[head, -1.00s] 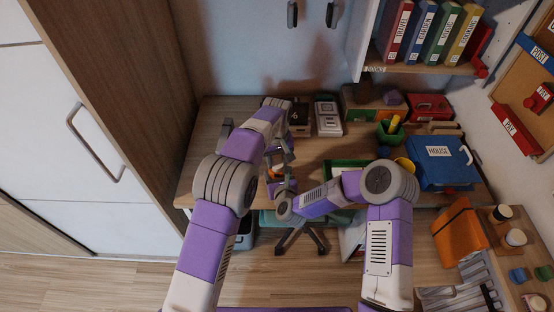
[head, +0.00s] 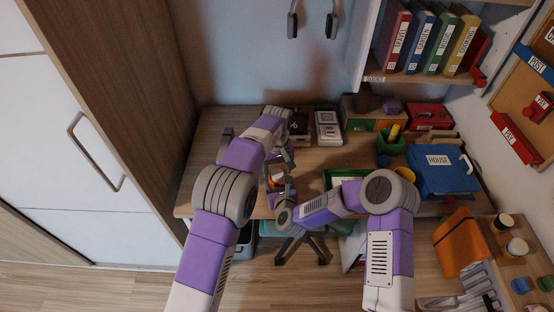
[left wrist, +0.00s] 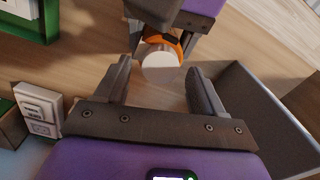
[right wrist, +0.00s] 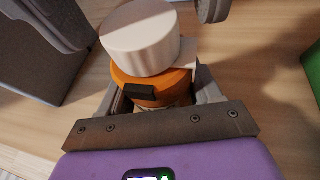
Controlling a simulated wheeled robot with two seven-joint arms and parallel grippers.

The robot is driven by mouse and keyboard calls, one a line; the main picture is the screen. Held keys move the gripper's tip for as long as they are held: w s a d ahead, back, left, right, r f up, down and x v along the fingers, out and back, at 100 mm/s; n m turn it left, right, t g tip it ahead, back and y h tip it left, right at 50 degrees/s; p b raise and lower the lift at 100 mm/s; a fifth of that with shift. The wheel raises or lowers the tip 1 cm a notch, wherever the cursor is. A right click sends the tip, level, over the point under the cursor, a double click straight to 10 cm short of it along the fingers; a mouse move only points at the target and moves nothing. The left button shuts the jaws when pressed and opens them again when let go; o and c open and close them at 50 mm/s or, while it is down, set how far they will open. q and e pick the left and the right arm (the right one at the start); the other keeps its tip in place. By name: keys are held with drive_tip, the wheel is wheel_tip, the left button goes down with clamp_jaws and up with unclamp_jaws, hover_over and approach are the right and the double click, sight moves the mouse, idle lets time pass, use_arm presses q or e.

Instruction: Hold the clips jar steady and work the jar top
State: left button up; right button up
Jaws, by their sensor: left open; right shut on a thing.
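The clips jar has an orange band (right wrist: 150,85) and a round white top (right wrist: 140,38). My right gripper (right wrist: 160,95) is shut on the jar at the band. The white top also shows in the left wrist view (left wrist: 162,66), between the finger tips of my left gripper (left wrist: 160,72). The left gripper is open, with a gap on both sides of the top; I cannot tell how deep the fingers reach. In the head view the jar (head: 276,183) is small and partly hidden by my grippers. The clips inside are not visible.
A wooden desk (head: 215,150) lies behind the jar, with a green tray (head: 345,173), a blue HOUSE box (head: 440,170) and a white device (head: 328,128). A grey open bin (left wrist: 262,110) stands beside my left gripper.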

sight(277, 172)
use_arm(q)
wheel_tip(277, 172, up, 12)
drive_tip(key=shift+f, duration=0.25)
idle(0.3)
use_arm(e)
drive_tip(key=o, duration=1.2)
